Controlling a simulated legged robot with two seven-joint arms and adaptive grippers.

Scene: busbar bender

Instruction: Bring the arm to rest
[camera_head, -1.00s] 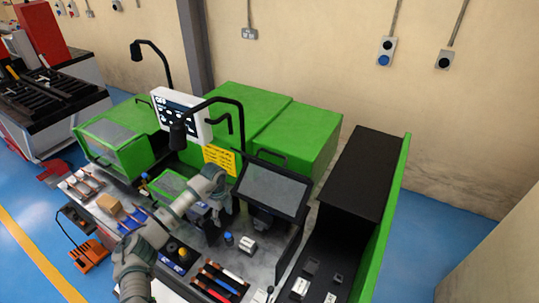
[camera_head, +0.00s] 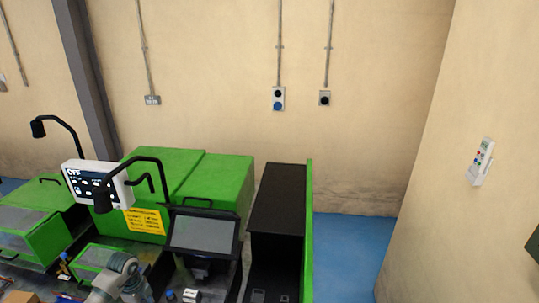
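One of my arms, grey and jointed, shows at the bottom edge of the head view, in front of the green machine (camera_head: 172,190). Its gripper (camera_head: 142,294) is only partly in view near the bottom edge, and whether it is open or shut cannot be made out. The arm comes in from the bottom left, so I take it as my left one. My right gripper is not in view.
A tilted dark screen (camera_head: 203,233) stands right of the arm. A black cabinet (camera_head: 277,208) with a green side panel (camera_head: 309,230) stands further right. A control panel (camera_head: 97,181) hangs at left. Blue floor (camera_head: 350,245) is clear at right.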

